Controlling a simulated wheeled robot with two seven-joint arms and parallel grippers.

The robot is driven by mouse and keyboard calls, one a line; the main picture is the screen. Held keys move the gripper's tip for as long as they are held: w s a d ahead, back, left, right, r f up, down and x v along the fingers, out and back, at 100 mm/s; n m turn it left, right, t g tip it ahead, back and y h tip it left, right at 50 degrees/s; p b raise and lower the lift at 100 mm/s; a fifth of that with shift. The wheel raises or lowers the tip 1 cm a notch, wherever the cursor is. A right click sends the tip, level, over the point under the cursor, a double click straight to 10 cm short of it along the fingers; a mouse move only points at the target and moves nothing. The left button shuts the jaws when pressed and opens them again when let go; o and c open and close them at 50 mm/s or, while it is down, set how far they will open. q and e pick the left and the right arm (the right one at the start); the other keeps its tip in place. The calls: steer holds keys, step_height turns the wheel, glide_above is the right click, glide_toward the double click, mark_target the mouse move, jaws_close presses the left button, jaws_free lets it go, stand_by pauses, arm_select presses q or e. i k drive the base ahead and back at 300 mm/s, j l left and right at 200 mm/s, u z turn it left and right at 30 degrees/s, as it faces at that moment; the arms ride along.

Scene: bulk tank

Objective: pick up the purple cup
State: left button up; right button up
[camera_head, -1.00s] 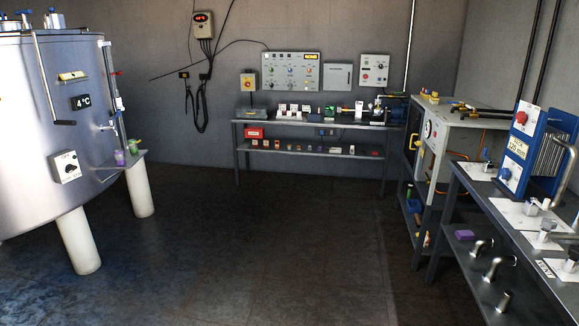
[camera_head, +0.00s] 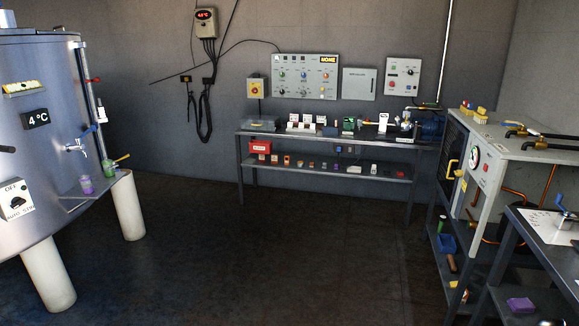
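A small purple cup (camera_head: 86,185) stands at the left on a narrow ledge (camera_head: 75,203) at the tank's side, below a tap. A green container (camera_head: 108,168) with a yellowish part sticking out stands close to its right. Neither of my grippers is in the picture, and nothing is seen touching the cup.
The steel tank (camera_head: 35,110) stands on white legs (camera_head: 126,208) at the left. A bench (camera_head: 325,138) with small items stands at the back wall. A grey machine (camera_head: 520,150) and a dark table (camera_head: 535,255) block the right. The middle floor (camera_head: 270,260) is clear.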

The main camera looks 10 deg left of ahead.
mark_target(86, 181)
steer(key=i+u, duration=0.45)
steer(key=i, duration=0.3)
steer(key=i+l+u, duration=0.15)
steer(key=i+u, duration=0.3)
steer(key=i, duration=0.3)
steer(key=i+j+u, duration=0.1)
steer(key=i+u, duration=0.15)
steer(key=i, duration=0.35)
steer(key=i+u, duration=0.25)
steer(key=i, duration=0.4)
steer(key=i+l+u, duration=0.3)
steer(key=i, duration=0.3)
steer(key=i+u, duration=0.25)
steer(key=i, duration=0.15)
steer(key=i+l+u, duration=0.2)
steer(key=i, duration=0.2)
steer(key=i+l+u, duration=0.1)
steer(key=i+u, duration=0.15)
steer(key=i, duration=0.15)
